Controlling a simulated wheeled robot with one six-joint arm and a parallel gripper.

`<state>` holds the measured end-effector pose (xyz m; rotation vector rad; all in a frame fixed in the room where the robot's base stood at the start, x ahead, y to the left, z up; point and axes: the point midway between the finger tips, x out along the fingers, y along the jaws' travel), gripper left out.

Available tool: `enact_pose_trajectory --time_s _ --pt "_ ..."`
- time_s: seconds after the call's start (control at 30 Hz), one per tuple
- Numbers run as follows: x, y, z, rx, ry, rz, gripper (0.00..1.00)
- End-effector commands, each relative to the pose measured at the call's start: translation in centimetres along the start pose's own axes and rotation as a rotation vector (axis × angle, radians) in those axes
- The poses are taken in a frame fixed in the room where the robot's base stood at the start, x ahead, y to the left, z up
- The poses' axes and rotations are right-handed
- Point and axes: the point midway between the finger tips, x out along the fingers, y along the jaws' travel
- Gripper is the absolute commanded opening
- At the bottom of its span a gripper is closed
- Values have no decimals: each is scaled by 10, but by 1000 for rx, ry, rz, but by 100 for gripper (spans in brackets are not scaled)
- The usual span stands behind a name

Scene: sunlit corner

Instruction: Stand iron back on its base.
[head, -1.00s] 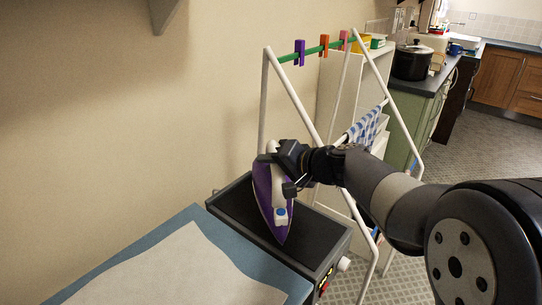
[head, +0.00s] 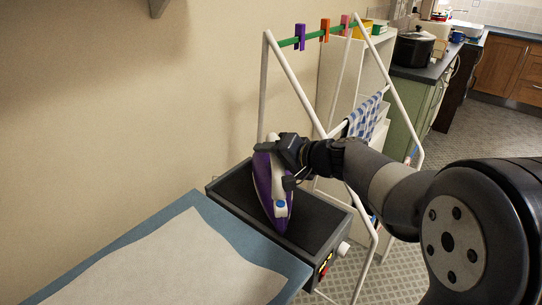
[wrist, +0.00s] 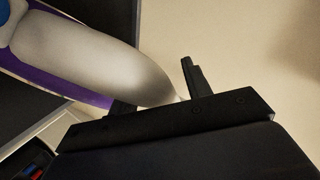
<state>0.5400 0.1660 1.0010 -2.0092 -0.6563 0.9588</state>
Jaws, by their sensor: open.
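The iron (head: 262,180), purple with a pale handle and a blue button, is on the black tray-like rest (head: 235,188) at the end of the ironing board. In the head view its pointed end faces down toward me; I cannot tell for certain whether its sole lies flat. My gripper (head: 279,167) is at the far end of the iron, by the handle. In the wrist view the iron's pale handle (wrist: 90,60) reaches in from the upper left to the gripper (wrist: 155,90), whose fingers are apart with the handle's end near them. Contact is unclear.
The ironing board (head: 180,255) with blue edge and pale cover fills the lower left. A white drying rack (head: 275,90) with coloured pegs and a checked cloth stands right behind the rest, close to my arm. The wall is at left; open floor lies at right.

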Motion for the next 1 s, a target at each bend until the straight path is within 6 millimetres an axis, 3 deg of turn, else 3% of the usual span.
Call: enact_pose_trajectory --time_s 0.27,0.7,1.0 --pt "-5 -2 -2 0 2 0 46" --pt "-94 -2 -2 -1 6 2 46" --pt "-120 -2 -1 1 1 0 46"
